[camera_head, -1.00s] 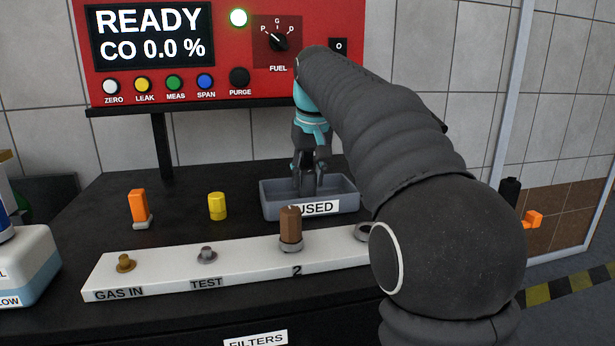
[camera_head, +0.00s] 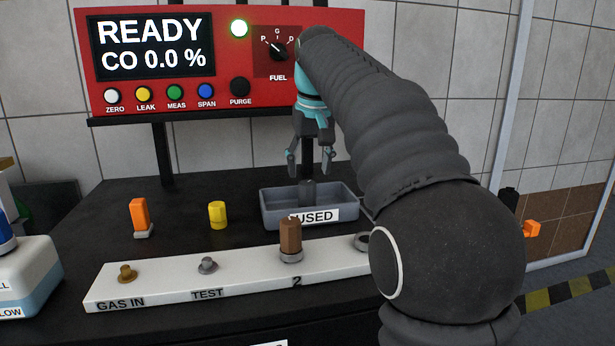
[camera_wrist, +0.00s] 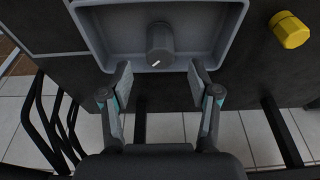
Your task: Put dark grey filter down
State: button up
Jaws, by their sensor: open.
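The dark grey filter (camera_head: 308,192) stands in the grey tray (camera_head: 268,212) marked USED. In the wrist view the filter (camera_wrist: 160,42) is near the middle of the tray floor, with a small white mark on it. My gripper (camera_head: 309,168) is open and empty above the tray. Its fingers are spread wide, apart from the filter. In the wrist view my gripper (camera_wrist: 161,76) has its two fingertips at the near side of the tray, with the filter beyond them.
A white manifold (camera_head: 240,277) stands in front of the tray, with a brown filter (camera_head: 290,236) on its port 2. A yellow cap (camera_head: 217,214) and an orange part (camera_head: 139,217) stand left of the tray. The red analyser (camera_head: 230,55) is behind.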

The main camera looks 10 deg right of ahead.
jog(key=p+v, duration=0.1)
jog(key=v, duration=0.6)
jog(key=shift+p, duration=0.35)
jog(key=shift+a, duration=0.1)
